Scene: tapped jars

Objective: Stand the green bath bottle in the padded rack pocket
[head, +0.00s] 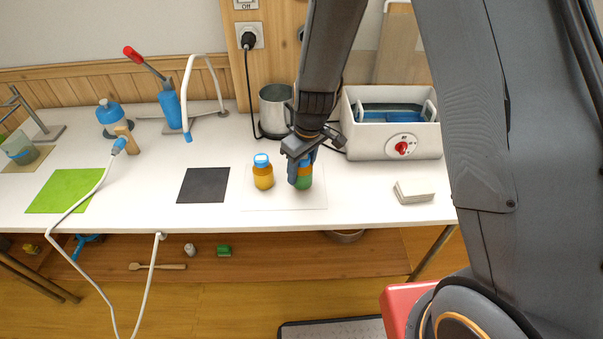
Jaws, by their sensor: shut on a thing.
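A green bottle (303,184) stands or hangs at the right part of a thin white sheet (285,202) on the white table. Its upper part is covered by my gripper (301,172), which comes down from above and is shut on it. An orange band shows between the fingers, near the bottle's top. Whether the bottle's base touches the sheet cannot be told. An orange jar with a blue cap (263,172) stands upright just left of it, apart from my gripper. I cannot make out a padded rack pocket for certain.
A steel pot (274,110) stands behind my gripper. A white box with a red knob (420,141) is behind right, with a pale block (414,192) before it. A dark mat (203,186) and green mat (70,190) lie left. The table's front edge is close.

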